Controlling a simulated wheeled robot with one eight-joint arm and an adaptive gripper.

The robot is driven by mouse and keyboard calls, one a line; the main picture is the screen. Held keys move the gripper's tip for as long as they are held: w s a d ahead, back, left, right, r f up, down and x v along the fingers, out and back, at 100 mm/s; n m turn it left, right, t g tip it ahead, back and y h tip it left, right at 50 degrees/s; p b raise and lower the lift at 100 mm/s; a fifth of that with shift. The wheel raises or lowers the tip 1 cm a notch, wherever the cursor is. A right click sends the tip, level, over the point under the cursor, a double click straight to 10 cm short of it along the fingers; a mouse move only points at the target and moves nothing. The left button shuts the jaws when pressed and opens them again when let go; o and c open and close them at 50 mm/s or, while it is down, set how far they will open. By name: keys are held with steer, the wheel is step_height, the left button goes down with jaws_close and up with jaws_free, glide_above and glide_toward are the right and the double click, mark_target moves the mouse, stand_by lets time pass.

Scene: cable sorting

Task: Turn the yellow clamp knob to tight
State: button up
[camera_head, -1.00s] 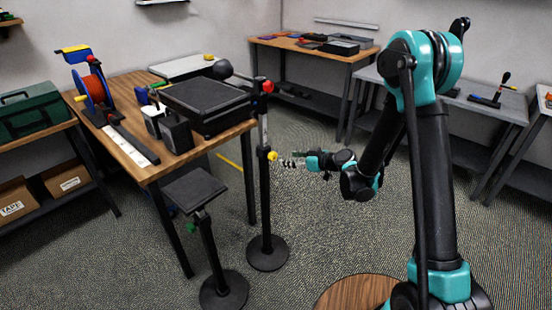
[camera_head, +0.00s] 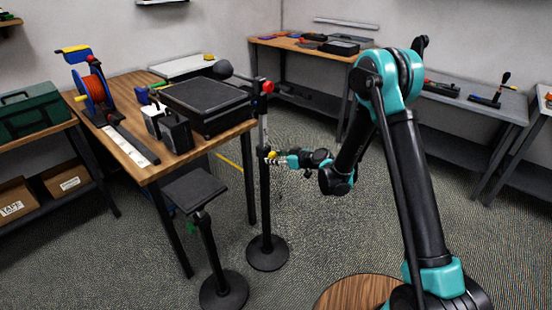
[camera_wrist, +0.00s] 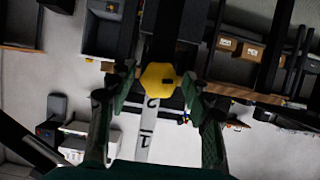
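The yellow clamp knob (camera_head: 271,154) sits on the side of an upright black post (camera_head: 265,205), partly covered by my gripper in the head view. In the wrist view the knob (camera_wrist: 157,75) is faceted, with a small dark mark on its lower right. My gripper (camera_head: 279,159) reaches it from the right. In the wrist view my gripper (camera_wrist: 159,84) has one finger on each side of the knob. Slim gaps seem to show between fingers and knob, so it looks open around it; firm contact is not visible. The knob's far side is hidden.
A pale scale strip (camera_wrist: 147,130) with digits runs along the post. A red knob (camera_head: 267,87) sits higher on it. A wooden table (camera_head: 135,120) with a black box (camera_head: 205,103) stands left. A small black stand (camera_head: 195,190) is in front. Floor right of the post is open.

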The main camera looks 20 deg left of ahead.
steer(key=c, duration=0.9)
steer(key=shift+m, duration=0.3)
steer(key=shift+w+d+m+g+y, duration=0.15)
steer(key=shift+m+g+y, duration=0.25)
steer(key=shift+m+g, duration=0.6)
steer(key=m+y, duration=0.1)
steer(key=m, duration=0.1)
steer(key=m+g, duration=0.1)
steer(key=m, duration=0.1)
steer(key=shift+f+g+y, duration=0.1)
steer(key=shift+g+y, duration=0.2)
steer(key=shift+y, duration=0.1)
steer(key=m+y, duration=0.1)
steer(key=m, duration=0.1)
steer(key=m+g, duration=0.1)
steer(key=m, duration=0.1)
steer(key=shift+f+m+y, duration=0.1)
steer(key=shift+m+y, duration=0.2)
steer(key=shift+y, duration=0.1)
steer(key=shift+m+y, duration=0.8)
steer(key=shift+m, duration=1.3)
